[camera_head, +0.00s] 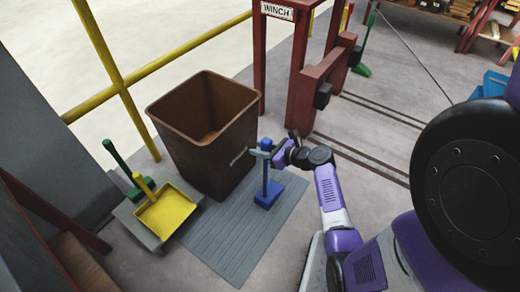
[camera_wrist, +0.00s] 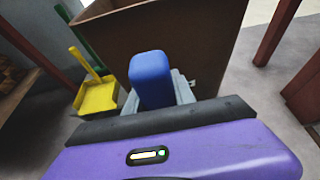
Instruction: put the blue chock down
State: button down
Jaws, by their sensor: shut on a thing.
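The blue chock (camera_head: 268,194) has a wide base and an upright handle. In the head view it is upright over the grey ribbed mat (camera_head: 228,240), just right of the brown bin. I cannot tell whether its base touches the mat. My gripper (camera_head: 264,150) is shut on the top of the handle, reaching in from the right. In the wrist view the blue top of the chock (camera_wrist: 151,78) stands up between the grey fingers, which are partly hidden by my wrist housing. The lower part of the chock is hidden there.
The brown bin (camera_head: 200,130) stands close beside the chock. A red winch frame (camera_head: 304,75) stands behind. The mat's front part is clear.

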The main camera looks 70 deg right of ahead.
jog(key=c, duration=1)
grip_release()
jog(key=shift+f, duration=0.1)
jog(key=shift+c, duration=0.2)
jog(key=shift+s+r, duration=0.2)
jog(key=shift+r, duration=0.05)
jog(key=p+v, duration=0.4)
jog(key=v, duration=0.6)
jog(key=s+a+f+n+g, duration=0.2)
jog(key=a+n, duration=0.5)
jog(key=a, duration=0.2)
jog(key=s+a+f+n+g, duration=0.2)
jog(key=a+n, duration=0.5)
jog(key=a, duration=0.2)
jog(key=s+a+r+n+t+y, duration=0.1)
jog(key=s+a+r+n+t, duration=0.1)
jog(key=a+r+n, duration=0.7)
jog(key=s+a+r+n+t+y, duration=0.2)
jog(key=a+r+n, duration=0.7)
jog(key=r+n, duration=0.6)
jog(key=shift+s+r+n+t, duration=0.3)
jog(key=shift+s+r+t, duration=0.1)
jog(key=shift+t, duration=0.5)
